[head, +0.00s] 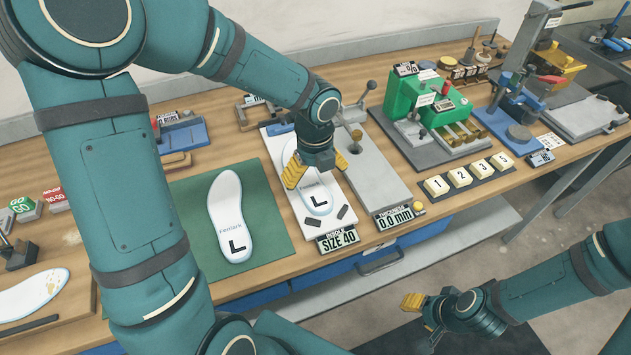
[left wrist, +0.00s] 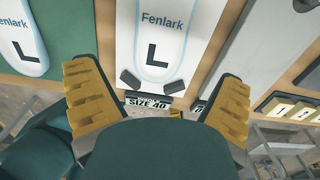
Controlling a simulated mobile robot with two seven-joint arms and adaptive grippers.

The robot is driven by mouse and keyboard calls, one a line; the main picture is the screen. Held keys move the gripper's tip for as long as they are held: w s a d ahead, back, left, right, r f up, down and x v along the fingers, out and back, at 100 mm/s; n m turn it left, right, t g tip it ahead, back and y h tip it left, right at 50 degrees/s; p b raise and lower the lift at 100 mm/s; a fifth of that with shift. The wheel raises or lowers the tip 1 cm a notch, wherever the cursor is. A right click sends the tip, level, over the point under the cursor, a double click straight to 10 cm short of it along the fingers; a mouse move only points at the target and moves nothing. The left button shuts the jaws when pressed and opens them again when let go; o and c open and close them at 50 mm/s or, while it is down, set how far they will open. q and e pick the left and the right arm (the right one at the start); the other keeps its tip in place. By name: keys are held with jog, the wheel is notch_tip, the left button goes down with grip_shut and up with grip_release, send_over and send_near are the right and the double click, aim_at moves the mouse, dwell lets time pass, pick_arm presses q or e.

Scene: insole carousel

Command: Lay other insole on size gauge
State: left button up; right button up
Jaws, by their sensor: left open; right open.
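A white insole marked "Fenlark" and "L" (head: 317,199) lies on the white size gauge (head: 345,222), whose sign reads "SIZE 40". It also shows in the left wrist view (left wrist: 160,45), with two dark stops at its end. A second white "L" insole (head: 232,222) lies on the green mat (head: 275,235) to the left. My left gripper (head: 304,182) is open above the insole on the gauge, its yellow fingers apart with nothing between them; the arm hides the insole's far end. My right gripper (head: 412,303) is open and empty, off the table's front edge.
A grey thickness gauge (head: 376,190) reading 0.0 mm stands right of the size gauge. A green machine (head: 412,95) and numbered blocks (head: 460,175) are farther right. GO and NO-GO blocks (head: 25,209) and another insole (head: 32,294) lie at the left.

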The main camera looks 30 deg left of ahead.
pick_arm(q)
notch_tip(320, 180, up, 6)
jog(key=shift+p, duration=0.65)
pick_arm(e)
jog(key=shift+s+r, duration=0.1)
jog(key=shift+r, duration=0.75)
pick_arm(q)
jog(key=shift+s+f, duration=0.1)
pick_arm(e)
jog(key=shift+s, duration=0.1)
